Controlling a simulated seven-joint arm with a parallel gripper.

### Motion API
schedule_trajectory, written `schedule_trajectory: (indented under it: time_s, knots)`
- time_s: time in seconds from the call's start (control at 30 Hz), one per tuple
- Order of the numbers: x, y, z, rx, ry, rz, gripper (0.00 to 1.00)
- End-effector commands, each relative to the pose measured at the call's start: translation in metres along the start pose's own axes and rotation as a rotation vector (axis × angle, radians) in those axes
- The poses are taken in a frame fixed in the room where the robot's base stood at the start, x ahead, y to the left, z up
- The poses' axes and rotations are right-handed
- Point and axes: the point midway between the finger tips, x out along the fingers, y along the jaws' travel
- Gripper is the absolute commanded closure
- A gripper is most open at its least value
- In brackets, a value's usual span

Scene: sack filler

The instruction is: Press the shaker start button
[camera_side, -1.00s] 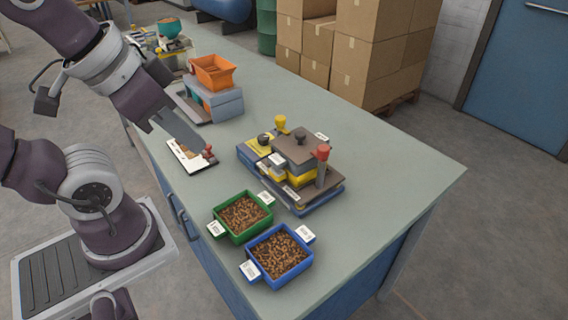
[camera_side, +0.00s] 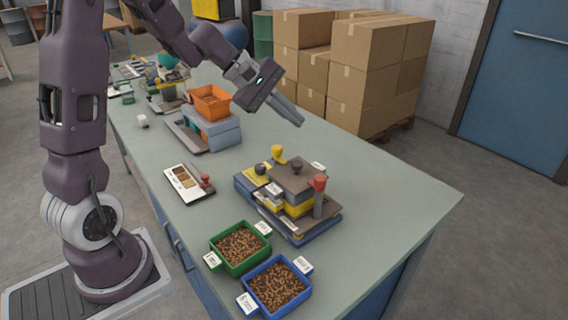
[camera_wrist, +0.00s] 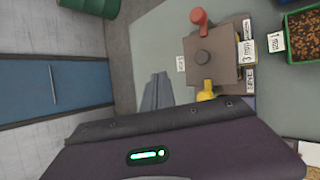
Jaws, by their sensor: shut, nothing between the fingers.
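A stacked device (camera_side: 290,200), which looks like the shaker, stands on the bench with grey, yellow and blue layers and labels. It carries a red-topped post (camera_side: 319,190), a dark knob (camera_side: 296,167) and a yellow knob (camera_side: 278,152). Which part is the start button I cannot tell. My gripper (camera_side: 299,122) is shut and empty, raised above the bench beyond the device, touching nothing. Its fingers (camera_wrist: 158,78) also show in the wrist view.
A green bin (camera_side: 212,243) and a blue bin (camera_side: 275,308) of brown pellets stand in front. An orange hopper (camera_side: 211,101) stands behind. The bench's right side (camera_side: 400,195) is clear.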

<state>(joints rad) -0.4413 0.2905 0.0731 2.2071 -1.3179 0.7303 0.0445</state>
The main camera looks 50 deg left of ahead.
Motion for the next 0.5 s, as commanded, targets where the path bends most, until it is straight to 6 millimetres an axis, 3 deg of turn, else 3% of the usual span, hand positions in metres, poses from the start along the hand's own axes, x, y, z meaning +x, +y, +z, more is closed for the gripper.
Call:
schedule_trajectory:
  time_s: [0.1, 0.2, 0.33, 0.5]
  knots:
    - [0.013, 0.001, -0.048, -0.167, 0.039, 0.041, 1.0]
    - [0.019, 0.0, -0.077, -0.265, 0.064, 0.069, 1.0]
    - [0.022, -0.002, -0.096, -0.329, 0.083, 0.088, 1.0]
    - [0.023, -0.002, -0.1, -0.342, 0.087, 0.092, 1.0]
